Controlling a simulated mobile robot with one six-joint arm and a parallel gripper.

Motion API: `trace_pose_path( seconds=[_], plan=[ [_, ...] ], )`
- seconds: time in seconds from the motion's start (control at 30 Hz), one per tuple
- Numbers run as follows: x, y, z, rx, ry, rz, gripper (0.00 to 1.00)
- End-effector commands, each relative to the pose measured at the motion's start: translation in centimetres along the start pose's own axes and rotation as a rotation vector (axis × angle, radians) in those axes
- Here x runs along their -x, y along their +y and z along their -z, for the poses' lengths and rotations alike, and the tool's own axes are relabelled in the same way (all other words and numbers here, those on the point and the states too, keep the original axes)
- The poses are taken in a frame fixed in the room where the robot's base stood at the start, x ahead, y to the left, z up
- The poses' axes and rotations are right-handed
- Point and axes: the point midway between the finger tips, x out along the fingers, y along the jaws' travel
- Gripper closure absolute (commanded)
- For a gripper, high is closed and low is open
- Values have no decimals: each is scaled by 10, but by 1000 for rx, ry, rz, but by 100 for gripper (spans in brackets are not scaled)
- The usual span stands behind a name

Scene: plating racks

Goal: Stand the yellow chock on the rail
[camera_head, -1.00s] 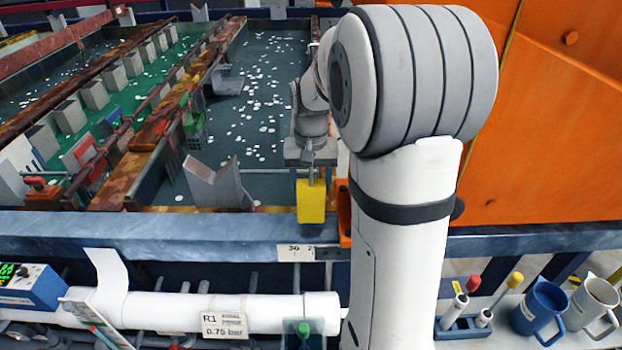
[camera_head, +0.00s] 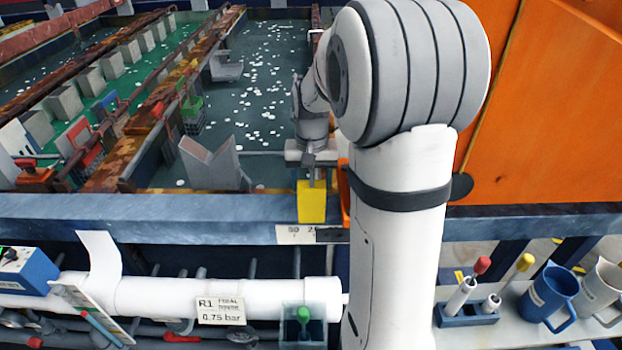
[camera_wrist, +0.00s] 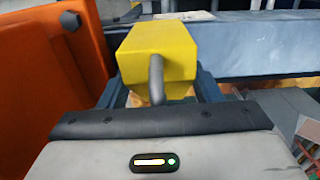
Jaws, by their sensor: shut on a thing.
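The yellow chock (camera_head: 312,202) is a blocky yellow piece. In the head view it hangs below my gripper (camera_head: 318,165), in front of or at the blue-grey rail (camera_head: 170,207). The rail (camera_wrist: 250,62) runs behind and to the right of the chock in the wrist view. I cannot tell whether the chock touches the rail.
An orange block (camera_head: 344,195) stands just right of the chock, and a large orange panel (camera_head: 560,120) fills the right. A paper label (camera_head: 295,234) is on the rail's front. A white pipe (camera_head: 160,297) runs below. Blue and grey mugs (camera_head: 550,297) stand lower right.

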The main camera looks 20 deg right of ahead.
Motion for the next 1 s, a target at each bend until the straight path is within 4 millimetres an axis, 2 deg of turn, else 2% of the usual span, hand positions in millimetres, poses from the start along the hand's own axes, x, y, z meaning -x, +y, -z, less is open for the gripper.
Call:
trace_pose_path(
  seconds=[0.2,0.23,0.3,0.53,0.8,1.0],
  plan=[
    [1,0,0,1,2,0,100],
    [1,0,0,1,2,0,41],
    [1,0,0,1,2,0,36],
    [0,-1,0,1,1,0,17],
    [2,-1,0,2,0,0,17],
    [28,-1,1,2,6,1,17]
  ],
)
